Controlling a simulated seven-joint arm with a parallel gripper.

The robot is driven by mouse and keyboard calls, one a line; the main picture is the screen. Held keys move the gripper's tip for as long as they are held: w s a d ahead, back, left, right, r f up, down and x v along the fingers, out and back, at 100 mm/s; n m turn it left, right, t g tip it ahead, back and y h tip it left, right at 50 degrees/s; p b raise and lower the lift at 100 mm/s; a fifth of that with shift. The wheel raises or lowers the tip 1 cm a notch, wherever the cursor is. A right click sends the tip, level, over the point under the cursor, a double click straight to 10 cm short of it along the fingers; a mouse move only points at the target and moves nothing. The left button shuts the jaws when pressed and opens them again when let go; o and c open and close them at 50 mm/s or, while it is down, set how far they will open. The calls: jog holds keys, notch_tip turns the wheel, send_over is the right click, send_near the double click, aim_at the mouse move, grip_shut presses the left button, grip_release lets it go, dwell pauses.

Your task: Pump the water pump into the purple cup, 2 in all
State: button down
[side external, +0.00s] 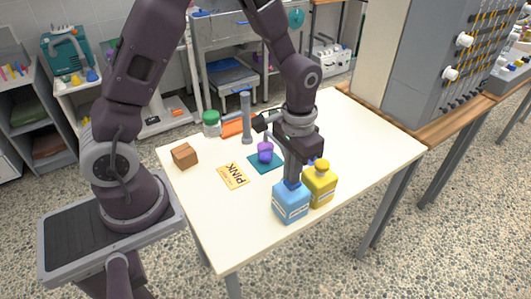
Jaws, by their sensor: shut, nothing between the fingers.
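A blue bottle (291,204) with a pale label stands near the front of the white table. My gripper (292,182) points down, shut and empty, directly over its top. The fingertips are at or just above the bottle's blue head; I cannot tell whether they touch. A yellow bottle (320,187) with a yellow head stands close beside it on the right. I cannot read which bottle is labelled water. The purple cup (265,153) stands upright on a teal mat (257,166), behind the bottles and left of my gripper. Its contents cannot be seen.
A brown block (184,156) sits at the table's left. A grey post (246,120), a green-lidded jar (211,124) and an orange item (233,128) are at the back. The table's right side is clear.

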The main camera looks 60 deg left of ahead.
jog(key=shift+r, duration=1.45)
jog(key=shift+f, duration=1.45)
jog(key=shift+r, duration=1.45)
notch_tip(320, 180, up, 6)
